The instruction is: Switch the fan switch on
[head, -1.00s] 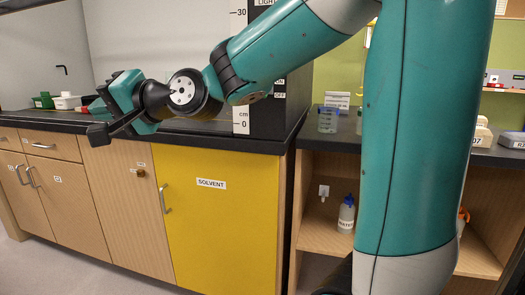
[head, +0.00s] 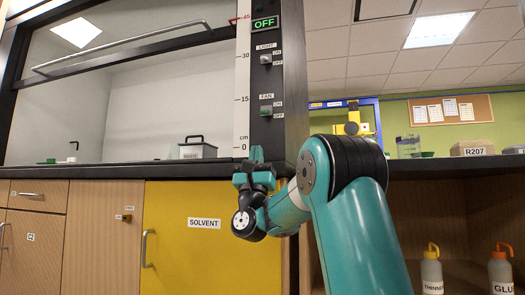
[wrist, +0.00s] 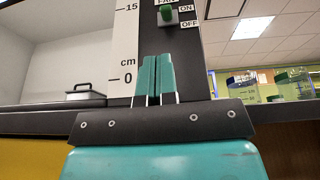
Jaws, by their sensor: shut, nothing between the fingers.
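The fan switch (head: 266,110) is a small green lever on the dark post of the fume hood, with ON printed above and OFF below.
The light switch (head: 266,58) sits above the fan switch, under a lit display (head: 264,22) reading OFF. A centimetre scale (head: 242,90) runs down the post's left side. The black worktop edge (head: 110,171) lies near gripper height. A lidded grey box (head: 198,151) stands inside the hood.

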